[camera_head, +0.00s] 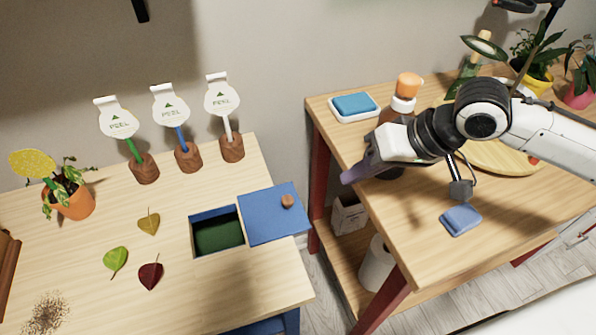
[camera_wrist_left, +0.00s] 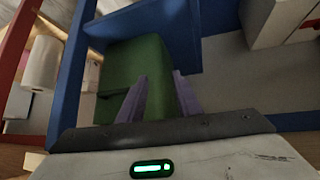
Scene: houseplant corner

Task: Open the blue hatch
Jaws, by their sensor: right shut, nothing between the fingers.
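The blue hatch (camera_head: 262,222) is a flat panel with a round wooden knob (camera_head: 287,201). It lies to the right of a rectangular opening (camera_head: 218,231) in the left table, leaving that opening uncovered with dark green inside. My right gripper (camera_head: 350,178) is shut and empty, above the left edge of the right table, apart from the hatch. My left gripper (camera_wrist_left: 160,98) shows only in the left wrist view, its purple fingers apart. A green box-like thing (camera_wrist_left: 134,62) in a blue frame (camera_wrist_left: 190,40) is beyond them; contact cannot be told.
Three plant labels in wooden blocks (camera_head: 187,157) and a potted plant (camera_head: 72,199) stand on the left table (camera_head: 190,290). Several leaves (camera_head: 150,272) lie left of the opening. The right table (camera_head: 405,240) bears a blue sponge (camera_head: 460,219) and a bottle (camera_head: 404,98).

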